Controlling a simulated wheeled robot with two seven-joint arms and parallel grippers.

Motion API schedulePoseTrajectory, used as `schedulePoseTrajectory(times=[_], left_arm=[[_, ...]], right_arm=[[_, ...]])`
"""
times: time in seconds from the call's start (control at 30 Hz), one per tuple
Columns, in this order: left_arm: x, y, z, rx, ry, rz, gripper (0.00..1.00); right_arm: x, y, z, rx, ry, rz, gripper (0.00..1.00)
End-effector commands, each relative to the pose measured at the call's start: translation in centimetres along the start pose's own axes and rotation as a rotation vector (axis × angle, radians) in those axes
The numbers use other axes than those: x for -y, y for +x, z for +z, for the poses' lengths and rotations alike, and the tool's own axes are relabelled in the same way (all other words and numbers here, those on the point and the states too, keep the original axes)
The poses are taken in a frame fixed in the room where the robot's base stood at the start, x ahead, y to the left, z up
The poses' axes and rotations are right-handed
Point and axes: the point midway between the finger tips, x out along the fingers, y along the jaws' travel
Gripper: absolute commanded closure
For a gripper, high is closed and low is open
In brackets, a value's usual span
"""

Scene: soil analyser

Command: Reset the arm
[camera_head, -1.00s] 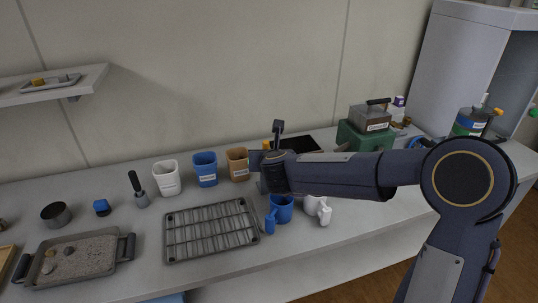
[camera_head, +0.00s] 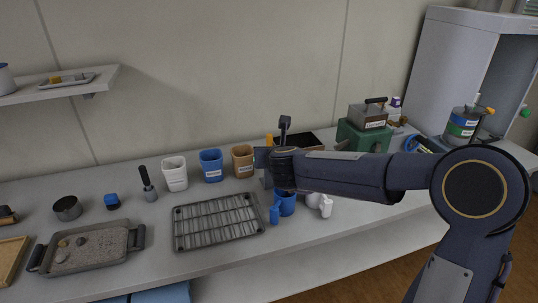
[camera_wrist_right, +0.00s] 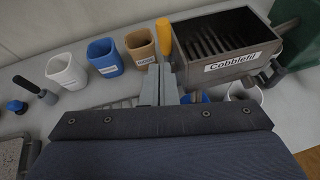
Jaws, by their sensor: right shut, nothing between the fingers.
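My right arm comes in from the right and reaches left over the table (camera_head: 330,232) in the head view. My right gripper (camera_wrist_right: 159,82) is shut and empty in the wrist view, its grey fingers together. It is above the table, between the brown cup (camera_wrist_right: 140,47) and the box labelled "Cobblefil" (camera_wrist_right: 222,45). In the head view the arm hides most of the gripper and part of the blue mug (camera_head: 287,204). My left gripper is not in view.
A wire rack (camera_head: 217,222), white cup (camera_head: 174,174), blue cup (camera_head: 211,166) and stone-filled tray (camera_head: 87,249) stand left of the arm. A white mug (camera_head: 325,206) is below the forearm. A green machine (camera_head: 363,138) stands behind it. The table's front strip is clear.

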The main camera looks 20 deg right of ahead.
Motion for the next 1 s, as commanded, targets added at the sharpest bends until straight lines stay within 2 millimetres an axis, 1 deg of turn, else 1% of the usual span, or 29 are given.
schedulePoseTrajectory(times=[0.03, 0.3, 0.4, 0.53, 0.6, 0.67, 0.77, 0.8, 0.83, 0.87, 0.9, 0.93, 0.97, 1.0], left_arm=[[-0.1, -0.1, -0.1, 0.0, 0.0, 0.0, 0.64], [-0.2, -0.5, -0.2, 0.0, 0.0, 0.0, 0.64], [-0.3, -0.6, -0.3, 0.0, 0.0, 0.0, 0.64], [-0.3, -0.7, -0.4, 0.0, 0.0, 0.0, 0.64], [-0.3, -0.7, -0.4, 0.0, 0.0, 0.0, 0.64], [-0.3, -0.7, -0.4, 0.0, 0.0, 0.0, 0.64], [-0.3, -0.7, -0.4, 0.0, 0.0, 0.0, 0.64], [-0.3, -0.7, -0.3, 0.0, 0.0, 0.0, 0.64], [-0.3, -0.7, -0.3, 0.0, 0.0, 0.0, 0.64], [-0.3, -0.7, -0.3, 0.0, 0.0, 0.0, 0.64], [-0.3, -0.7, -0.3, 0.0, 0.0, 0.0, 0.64], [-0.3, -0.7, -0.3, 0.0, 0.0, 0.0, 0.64], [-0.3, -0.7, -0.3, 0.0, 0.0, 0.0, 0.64], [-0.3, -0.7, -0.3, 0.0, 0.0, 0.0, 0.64]], right_arm=[[0.0, -0.9, 0.5, 0.004, 0.001, -0.001, 1.0], [-0.3, -5.3, 2.1, 0.004, 0.002, 0.0, 1.0], [-0.4, -6.7, 2.6, 0.002, 0.001, -0.001, 1.0], [-0.5, -7.8, 2.9, 0.002, -0.001, 0.0, 1.0], [-0.4, -8.4, 3.3, 0.017, -0.038, 0.012, 1.0], [-0.3, -9.3, 4.0, 0.054, -0.129, 0.042, 1.0], [-0.3, -12.2, 5.2, 0.167, -0.449, 0.13, 1.0], [-0.4, -13.9, 5.2, 0.223, -0.635, 0.172, 1.0], [-0.5, -15.3, 4.9, 0.262, -0.791, 0.205, 1.0], [-0.5, -16.8, 4.1, 0.298, -0.956, 0.239, 1.0], [-0.5, -18.8, 2.5, 0.339, -1.186, 0.287, 1.0], [-0.3, -20.2, 1.1, 0.365, -1.358, 0.323, 1.0], [-0.1, -21.6, -0.7, 0.386, -1.527, 0.362, 1.0], [0.4, -23.2, -3.3, 0.404, -1.738, 0.42, 1.0]])
